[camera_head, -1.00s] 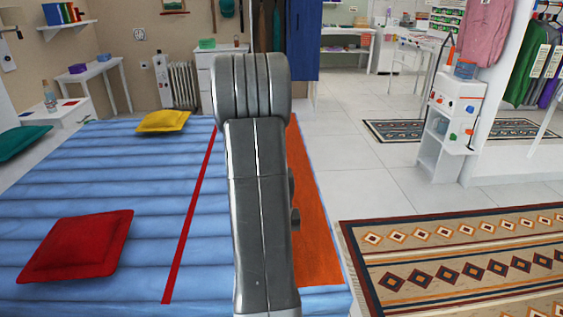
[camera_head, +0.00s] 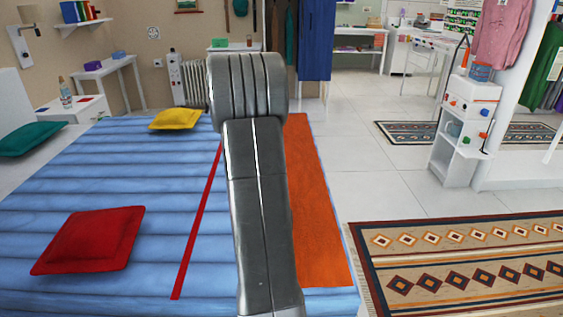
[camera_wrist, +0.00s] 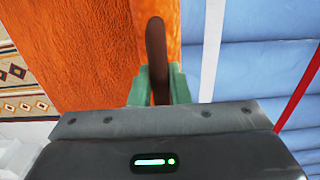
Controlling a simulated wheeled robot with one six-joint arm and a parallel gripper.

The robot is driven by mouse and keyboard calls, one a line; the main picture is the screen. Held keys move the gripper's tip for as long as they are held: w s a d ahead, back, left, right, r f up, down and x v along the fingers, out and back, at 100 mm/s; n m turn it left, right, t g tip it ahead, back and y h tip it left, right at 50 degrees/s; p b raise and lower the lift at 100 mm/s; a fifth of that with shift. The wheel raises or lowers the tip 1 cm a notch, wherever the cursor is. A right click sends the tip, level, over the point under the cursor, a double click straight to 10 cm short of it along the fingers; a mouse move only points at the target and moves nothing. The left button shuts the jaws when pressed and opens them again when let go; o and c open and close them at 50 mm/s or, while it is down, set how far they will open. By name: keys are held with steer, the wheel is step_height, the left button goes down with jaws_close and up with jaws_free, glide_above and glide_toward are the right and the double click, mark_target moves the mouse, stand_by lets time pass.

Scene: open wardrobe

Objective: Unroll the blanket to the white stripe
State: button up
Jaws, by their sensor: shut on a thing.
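The orange blanket (camera_head: 318,225) lies flat along the right side of the blue bed (camera_head: 110,190). It also fills the left of the wrist view (camera_wrist: 75,45), with a brighter orange band along its right edge. My gripper (camera_wrist: 158,85) has green fingers, shut on a dark brown strip (camera_wrist: 157,45) at this edge. The white stripe (camera_wrist: 212,50) runs on the bed just right of the blanket edge, with a gap of blue between it and the red stripe (camera_wrist: 300,95). In the head view my arm hides my gripper and the white stripe; the red stripe (camera_head: 200,220) shows left of it.
A patterned rug (camera_head: 470,260) and open tiled floor (camera_head: 375,190) are to the right. A white shelf unit (camera_head: 463,130) stands beyond.

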steer(key=shift+a, duration=3.5)
steer(key=shift+a, duration=0.55)
steer(key=o, duration=1)
steer(key=shift+s+d, duration=0.1)
steer(key=shift+o, duration=0.2)
step_height(320, 180, up, 8)
steer(key=p, duration=0.6)
steer(key=shift+f, duration=0.15)
